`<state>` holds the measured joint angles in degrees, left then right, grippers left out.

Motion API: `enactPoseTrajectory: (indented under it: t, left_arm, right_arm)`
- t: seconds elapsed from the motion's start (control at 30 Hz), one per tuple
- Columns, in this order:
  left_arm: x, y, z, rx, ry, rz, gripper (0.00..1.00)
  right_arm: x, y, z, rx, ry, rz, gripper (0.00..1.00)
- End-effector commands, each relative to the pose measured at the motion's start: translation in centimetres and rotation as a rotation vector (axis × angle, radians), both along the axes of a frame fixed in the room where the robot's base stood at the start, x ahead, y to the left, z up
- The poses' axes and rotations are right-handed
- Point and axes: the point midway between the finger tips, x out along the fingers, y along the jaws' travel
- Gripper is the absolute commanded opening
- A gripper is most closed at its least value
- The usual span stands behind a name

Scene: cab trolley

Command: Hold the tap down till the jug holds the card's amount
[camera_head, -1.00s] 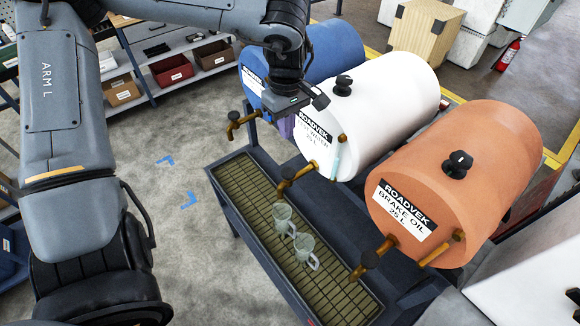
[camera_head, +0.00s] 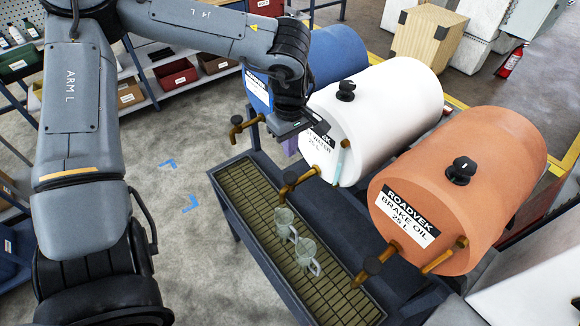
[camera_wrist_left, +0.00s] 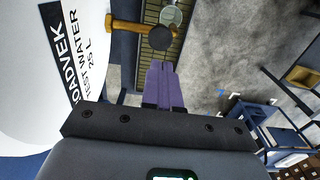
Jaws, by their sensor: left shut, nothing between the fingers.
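The white drum (camera_head: 385,105) is labelled test water. Its brass tap (camera_head: 290,180) with a dark round end reaches over the drip tray (camera_head: 245,190). Two clear jugs stand on the grating: one (camera_head: 285,222) by the test water tap, the other (camera_head: 307,256) beside it nearer the brake oil tap (camera_head: 373,265). I cannot tell their fill. My left gripper (camera_head: 291,147) is shut and empty, mostly hidden behind its wrist, above and behind the test water tap. In the left wrist view its purple fingers (camera_wrist_left: 161,66) point at the tap's dark end (camera_wrist_left: 160,38), apart from it. My right gripper is out of view. I see no readable card.
The orange brake oil drum (camera_head: 465,180) stands at the right, the blue drum (camera_head: 335,55) behind the white one with its own tap (camera_head: 240,126). A shelf with bins (camera_head: 175,74) is at the back left. The floor (camera_head: 185,160) left of the tray is open.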

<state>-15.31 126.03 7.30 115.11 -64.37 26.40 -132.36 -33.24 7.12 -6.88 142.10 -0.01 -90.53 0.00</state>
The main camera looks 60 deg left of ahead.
Motion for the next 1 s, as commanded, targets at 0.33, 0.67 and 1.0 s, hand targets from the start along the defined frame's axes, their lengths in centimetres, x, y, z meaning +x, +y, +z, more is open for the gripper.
enactPoseTrajectory:
  t: [0.33, 0.67, 1.0]
  left_arm:
    - [-0.1, 0.0, -6.1, -0.002, 0.003, 0.0, 0.0]
    - [0.0, 0.0, -8.5, 0.0, 0.0, 0.0, 0.0]
    - [0.0, 0.0, -8.7, 0.0, -0.001, 0.0, 0.0]
  right_arm:
    - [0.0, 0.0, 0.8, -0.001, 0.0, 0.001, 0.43]
    - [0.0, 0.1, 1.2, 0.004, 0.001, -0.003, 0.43]
    - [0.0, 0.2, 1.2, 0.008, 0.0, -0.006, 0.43]
